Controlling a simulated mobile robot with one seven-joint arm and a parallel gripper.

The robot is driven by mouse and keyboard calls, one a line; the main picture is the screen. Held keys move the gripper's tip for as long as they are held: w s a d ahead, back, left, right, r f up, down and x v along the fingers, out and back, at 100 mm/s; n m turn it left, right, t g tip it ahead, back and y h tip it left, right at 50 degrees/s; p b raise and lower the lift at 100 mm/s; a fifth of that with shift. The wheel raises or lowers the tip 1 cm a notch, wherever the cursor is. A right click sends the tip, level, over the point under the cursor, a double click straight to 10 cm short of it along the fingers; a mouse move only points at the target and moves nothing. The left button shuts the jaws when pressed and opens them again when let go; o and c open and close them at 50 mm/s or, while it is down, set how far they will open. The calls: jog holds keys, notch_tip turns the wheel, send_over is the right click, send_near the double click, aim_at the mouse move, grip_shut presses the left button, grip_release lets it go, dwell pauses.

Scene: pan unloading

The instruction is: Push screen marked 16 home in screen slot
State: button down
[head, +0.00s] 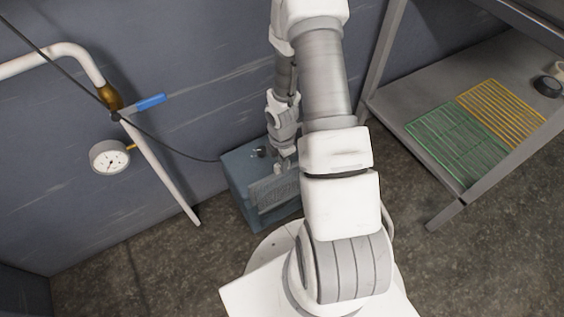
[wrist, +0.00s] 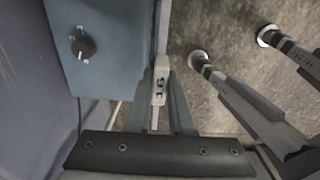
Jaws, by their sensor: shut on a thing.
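The screen has a pale tab (wrist: 160,82) marked 16, seen sideways in the wrist view. My gripper (wrist: 161,98) is shut on this tab, with one finger on each side. The tab stands at the right edge of the blue-grey box (wrist: 105,15). In the head view my gripper (head: 283,160) reaches down to the same box (head: 238,190), where a grey ribbed panel (head: 275,194), likely the screen, shows at its near right side. The slot opening is hidden, so I cannot tell how deep the screen sits.
A dark knob (wrist: 83,47) sits on the box top. A wall pipe with a gauge (head: 109,157) and blue-handled valve (head: 150,102) is at left. A metal shelf (head: 395,92) with green (head: 455,145) and yellow (head: 500,112) racks is at right.

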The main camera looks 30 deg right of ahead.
aim_at(282, 182)
jog(key=shift+f, duration=5.6)
dwell(2.4)
